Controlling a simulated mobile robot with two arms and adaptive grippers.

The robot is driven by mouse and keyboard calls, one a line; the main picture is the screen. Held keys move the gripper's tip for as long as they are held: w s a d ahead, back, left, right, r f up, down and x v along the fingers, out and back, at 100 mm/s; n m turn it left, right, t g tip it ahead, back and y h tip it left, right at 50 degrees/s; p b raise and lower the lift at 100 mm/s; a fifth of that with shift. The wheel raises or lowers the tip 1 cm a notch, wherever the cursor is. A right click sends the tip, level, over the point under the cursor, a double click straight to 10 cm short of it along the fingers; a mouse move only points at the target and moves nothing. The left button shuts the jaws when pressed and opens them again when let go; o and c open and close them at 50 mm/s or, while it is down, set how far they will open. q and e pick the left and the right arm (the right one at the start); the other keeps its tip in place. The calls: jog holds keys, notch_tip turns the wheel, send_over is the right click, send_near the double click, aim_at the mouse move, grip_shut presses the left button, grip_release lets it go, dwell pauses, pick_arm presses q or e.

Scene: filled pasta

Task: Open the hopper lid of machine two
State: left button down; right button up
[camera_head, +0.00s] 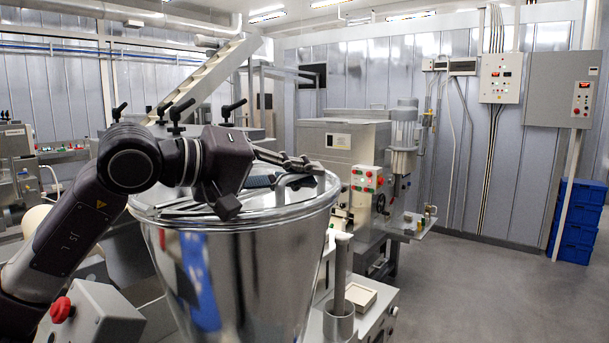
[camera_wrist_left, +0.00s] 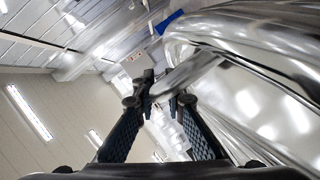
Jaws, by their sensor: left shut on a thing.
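The hopper (camera_head: 255,265) is a large shiny metal cone in the middle foreground of the head view. Its round lid (camera_head: 285,197) lies over its top, partly hidden behind my left gripper. My left gripper (camera_head: 302,163) reaches over the lid from the left. In the left wrist view, the gripper (camera_wrist_left: 162,92) has its two dark fingers closed on a shiny metal handle bar (camera_wrist_left: 188,73). The curved polished metal of the hopper rim (camera_wrist_left: 245,38) fills the right of that view. My right gripper is in neither view.
Another machine with a control panel (camera_head: 365,180) stands behind the hopper. A metal cylinder (camera_head: 339,322) stands close at the hopper's right. Blue crates (camera_head: 578,220) stand at the far right; the floor before them is clear.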

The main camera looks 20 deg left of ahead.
pick_arm(q)
jog(key=shift+w+a+r+n+h+b, duration=0.1)
jog(key=shift+a+r+n+h+b, duration=0.15)
jog(key=shift+r+n, duration=0.2)
jog(key=shift+w+a+r+n+h+b, duration=0.15)
jog(key=shift+a+r+n+b, duration=0.15)
jog(key=shift+r, duration=0.2)
jog(key=w+a+r+n+t+b, duration=0.2)
jog(key=a+r+n, duration=0.1)
jog(key=a+n, duration=0.3)
jog(key=w+a+r+n+t+h+b, duration=0.1)
jog(key=w+a+r+n+t+b, duration=0.1)
jog(key=a+n, duration=0.4)
jog(key=shift+w+r+n+t+h, duration=0.15)
jog(key=shift+r+n+t+h, duration=0.25)
jog(key=shift+n, duration=0.65)
jog(key=c, duration=2)
grip_release()
jog(key=shift+a, duration=0.15)
jog(key=shift+o, duration=0.2)
